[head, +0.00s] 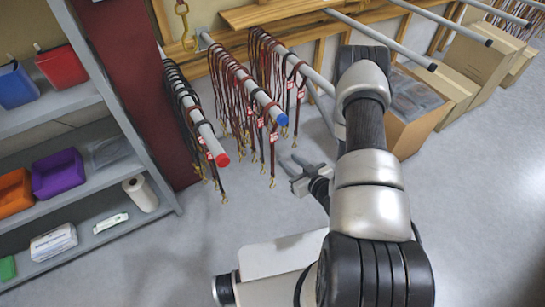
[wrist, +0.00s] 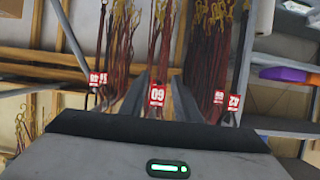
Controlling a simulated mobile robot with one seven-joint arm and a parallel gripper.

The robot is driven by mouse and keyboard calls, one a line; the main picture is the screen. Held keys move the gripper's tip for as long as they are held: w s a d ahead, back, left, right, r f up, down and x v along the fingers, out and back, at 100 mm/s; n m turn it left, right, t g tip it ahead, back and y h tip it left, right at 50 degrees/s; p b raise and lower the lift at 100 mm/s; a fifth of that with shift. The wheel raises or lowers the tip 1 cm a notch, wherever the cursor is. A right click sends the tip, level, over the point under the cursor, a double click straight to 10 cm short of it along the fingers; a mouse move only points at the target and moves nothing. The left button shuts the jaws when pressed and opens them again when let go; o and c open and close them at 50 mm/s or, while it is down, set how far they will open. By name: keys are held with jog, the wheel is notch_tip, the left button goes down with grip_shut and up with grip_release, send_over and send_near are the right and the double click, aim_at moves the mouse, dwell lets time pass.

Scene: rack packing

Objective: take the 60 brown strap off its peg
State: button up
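In the wrist view, which is upside down, a red and white tag (wrist: 157,95) shows "09", which is 60 the right way up. A brown strap (wrist: 154,55) extends from it towards the picture's top. My gripper (wrist: 160,88) is open, with its two fingers on either side of that tag; no contact is visible. In the head view, my gripper (head: 298,176) is in front of the peg with the blue end (head: 281,120) and its brown straps (head: 232,95). I cannot read the tags there, so which strap is 60 cannot be told in that view.
Other tagged straps hang close on both sides in the wrist view, with tags at left (wrist: 95,79) and right (wrist: 219,97). A red-ended peg (head: 221,159) holds dark straps. Shelves with bins (head: 58,174) stand left, cardboard boxes (head: 409,130) right. The floor below is clear.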

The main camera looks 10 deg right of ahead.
aim_at(273, 154)
jog(key=x, duration=1.1)
jog(key=shift+w+a+f+b, duration=0.1)
jog(key=shift+w+f+b, duration=0.05)
jog(key=shift+b, duration=0.25)
jog(key=x, duration=0.2)
jog(key=f+x, duration=0.1)
jog(key=x, duration=0.2)
jog(key=shift+a+b, duration=0.1)
jog(key=shift+b, duration=0.25)
grip_shut()
